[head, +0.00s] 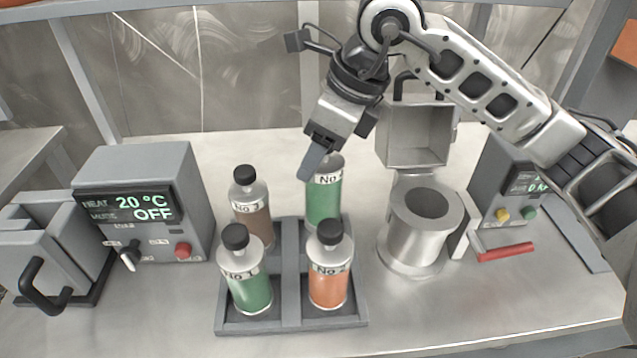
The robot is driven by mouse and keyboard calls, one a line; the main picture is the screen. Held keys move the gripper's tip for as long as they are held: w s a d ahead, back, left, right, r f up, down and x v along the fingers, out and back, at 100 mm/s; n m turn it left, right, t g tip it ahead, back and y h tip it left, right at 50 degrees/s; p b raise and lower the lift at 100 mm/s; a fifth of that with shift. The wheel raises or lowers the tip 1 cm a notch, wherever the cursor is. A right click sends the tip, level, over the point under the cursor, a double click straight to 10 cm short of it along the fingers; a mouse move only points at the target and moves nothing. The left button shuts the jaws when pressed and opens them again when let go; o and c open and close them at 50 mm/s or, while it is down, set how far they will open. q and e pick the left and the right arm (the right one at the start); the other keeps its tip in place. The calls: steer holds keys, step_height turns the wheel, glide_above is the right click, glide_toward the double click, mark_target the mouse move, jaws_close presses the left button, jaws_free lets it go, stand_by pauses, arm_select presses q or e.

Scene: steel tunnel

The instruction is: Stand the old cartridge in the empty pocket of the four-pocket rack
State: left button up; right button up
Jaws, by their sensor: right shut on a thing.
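My right gripper (315,162) is shut at the top of a green-banded bottle-like cartridge (323,198) with a partly hidden "No" label. The gripper hides its cap. This cartridge is upright over the back right of the grey four-pocket rack (291,318) and sits higher than its back-left neighbour. Its bottom is behind the front-right cartridge, so I cannot tell whether it is in the pocket. The rack also holds a brown-banded cartridge (252,215) at back left, a green one (250,290) at front left and an orange one (328,285) at front right. My left gripper is not in view.
A grey heater box (150,190) reading 20 °C, OFF and a handled grey container (50,265) stand at left. A metal cylinder with an open top (415,235) stands right of the rack. A second control box (508,200) and a red handle (505,250) are farther right.

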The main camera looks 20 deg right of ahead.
steer(key=shift+f, duration=2.25)
steer(key=shift+f, duration=0.2)
steer(key=o, duration=1.6)
steer(key=shift+r, duration=0.35)
steer(key=v, duration=1.1)
steer(key=shift+r, duration=0.35)
